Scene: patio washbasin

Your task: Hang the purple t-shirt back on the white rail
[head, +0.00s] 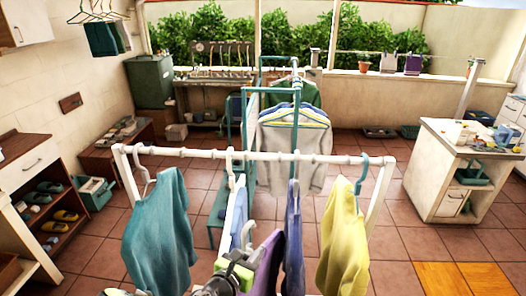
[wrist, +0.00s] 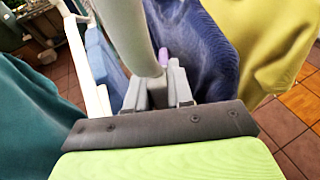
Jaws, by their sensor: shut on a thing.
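The white rail (head: 255,157) runs across the front of the head view, with several garments hanging from it. The purple t-shirt (head: 264,264) is below the rail, between a white-and-blue garment (head: 236,218) and a navy garment (head: 293,235). My gripper (head: 238,262) is at its left side, below the rail. In the wrist view my gripper (wrist: 160,90) is shut, with a small purple piece (wrist: 163,56) just beyond the jaws. A pale bar covers part of the jaws there, so the exact grip point is hidden.
A teal shirt (head: 160,238) hangs at the rail's left and a yellow shirt (head: 343,235) at its right. Neighbouring garments crowd my gripper closely. A teal rack (head: 270,91) with a grey sweater stands behind. Tiled floor (head: 395,245) is free at right.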

